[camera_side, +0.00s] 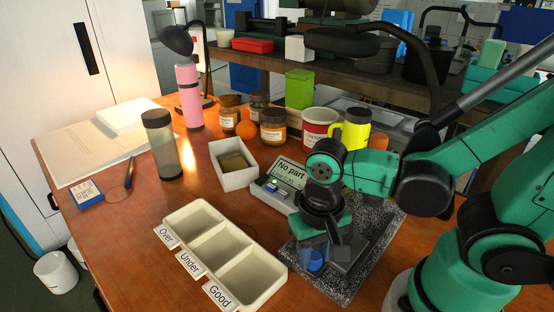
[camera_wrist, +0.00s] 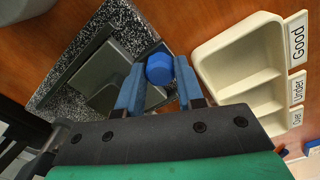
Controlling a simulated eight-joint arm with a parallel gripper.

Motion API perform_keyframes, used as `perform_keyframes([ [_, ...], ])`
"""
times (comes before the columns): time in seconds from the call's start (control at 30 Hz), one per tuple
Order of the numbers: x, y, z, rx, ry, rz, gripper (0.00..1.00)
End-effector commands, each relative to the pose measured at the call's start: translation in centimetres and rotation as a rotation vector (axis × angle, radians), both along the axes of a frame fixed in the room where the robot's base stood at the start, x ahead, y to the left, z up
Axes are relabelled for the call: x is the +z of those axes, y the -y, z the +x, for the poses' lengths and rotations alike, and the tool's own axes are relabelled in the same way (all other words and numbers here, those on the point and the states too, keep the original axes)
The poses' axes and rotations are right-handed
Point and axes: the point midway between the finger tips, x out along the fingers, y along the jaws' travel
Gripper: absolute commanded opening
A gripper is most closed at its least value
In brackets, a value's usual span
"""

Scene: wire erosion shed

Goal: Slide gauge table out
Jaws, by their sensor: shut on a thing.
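The gauge stands on a speckled granite slab (camera_side: 385,235), which also shows in the wrist view (camera_wrist: 120,22). Grey metal parts of the gauge (camera_wrist: 97,78) lie on the slab; I cannot tell how far out the gauge table sits. A blue faceted knob (camera_wrist: 159,68) is at the gauge's front, and it shows in the side view (camera_side: 315,262) below my gripper. My gripper (camera_wrist: 158,80) points down with its blue fingers on either side of the knob and is shut on it. My wrist hides much of the gauge in the side view.
A cream three-compartment tray (camera_side: 262,294) labelled Over, Under and Good is empty, close left of the slab. A display (camera_side: 291,172) reading "No part" stands behind. A white box (camera_side: 226,180) holds a dark piece.

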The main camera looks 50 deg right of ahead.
Motion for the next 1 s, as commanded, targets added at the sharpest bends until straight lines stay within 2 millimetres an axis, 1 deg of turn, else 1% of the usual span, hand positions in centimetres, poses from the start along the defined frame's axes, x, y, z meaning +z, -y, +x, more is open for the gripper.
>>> perform_keyframes([
  [0.03,0.1,-0.5,0.1,0.006,0.002,0.025,0.0],
  [0.13,0.1,-0.6,0.1,0.008,0.002,0.025,0.0],
  [0.17,0.1,-0.6,0.1,0.008,0.003,0.023,0.41],
  [0.2,0.1,-0.5,0.1,0.008,0.002,0.024,0.52],
  [0.23,0.1,-0.5,0.1,0.008,0.002,0.023,0.61],
  [0.27,0.0,-0.5,0.1,0.008,0.001,0.022,0.64],
  [0.67,0.3,-0.4,0.1,0.006,-0.001,0.017,0.64],
  [0.77,0.9,-0.4,0.1,0.006,-0.001,0.017,0.64],
  [1.0,3.2,-0.4,0.0,0.006,-0.001,0.018,0.64],
])
